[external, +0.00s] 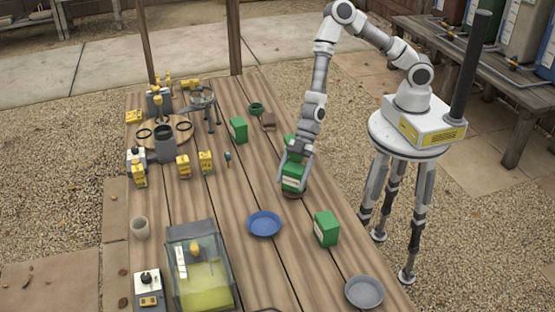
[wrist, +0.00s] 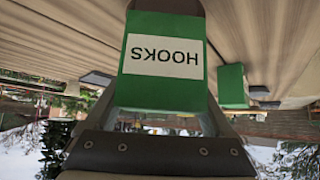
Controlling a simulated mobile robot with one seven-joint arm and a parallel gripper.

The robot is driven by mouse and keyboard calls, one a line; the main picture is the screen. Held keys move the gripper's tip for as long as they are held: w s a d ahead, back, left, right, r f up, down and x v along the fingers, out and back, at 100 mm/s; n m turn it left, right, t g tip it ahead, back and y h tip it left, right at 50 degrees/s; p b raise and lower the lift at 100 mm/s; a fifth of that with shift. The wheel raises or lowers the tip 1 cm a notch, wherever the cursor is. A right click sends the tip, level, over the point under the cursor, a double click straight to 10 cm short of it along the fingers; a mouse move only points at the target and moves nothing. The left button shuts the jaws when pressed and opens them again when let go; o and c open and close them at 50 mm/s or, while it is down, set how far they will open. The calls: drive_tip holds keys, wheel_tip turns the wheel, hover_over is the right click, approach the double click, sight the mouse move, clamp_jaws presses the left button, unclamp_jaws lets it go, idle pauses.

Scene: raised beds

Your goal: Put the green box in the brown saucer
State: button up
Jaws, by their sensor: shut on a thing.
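My gripper (external: 294,170) points down, shut on a green box (external: 292,184) with a white label. In the wrist view, which looks upside down, the held green box (wrist: 164,82) reads "HOOKS" between the fingers. A brown saucer (external: 293,195) shows as a thin rim under the held box; the box hides most of it. A brown edge (wrist: 165,6) also shows at the box's far end in the wrist view. The box is at or just above the saucer; I cannot tell whether it touches.
Other green boxes stand at the back (external: 239,130), behind my wrist (external: 291,142) and at front right (external: 326,229). A blue saucer (external: 264,224), a grey saucer (external: 364,292) and a green saucer (external: 256,108) are on the table. A glass tank (external: 199,270) stands front left.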

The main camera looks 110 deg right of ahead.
drive_tip(key=shift+f+b, duration=0.35)
drive_tip(key=shift+f, duration=0.15)
drive_tip(key=o, duration=1.2)
drive_tip(key=shift+r, duration=0.1)
drive_tip(key=shift+r+p, duration=0.6)
drive_tip(key=shift+p, duration=0.1)
drive_tip(key=p+v, duration=0.1)
drive_tip(key=v, duration=1)
drive_tip(key=shift+s+d+r+p, duration=0.2)
drive_tip(key=shift+s+d+p, duration=0.05)
drive_tip(key=shift+s+p, duration=0.05)
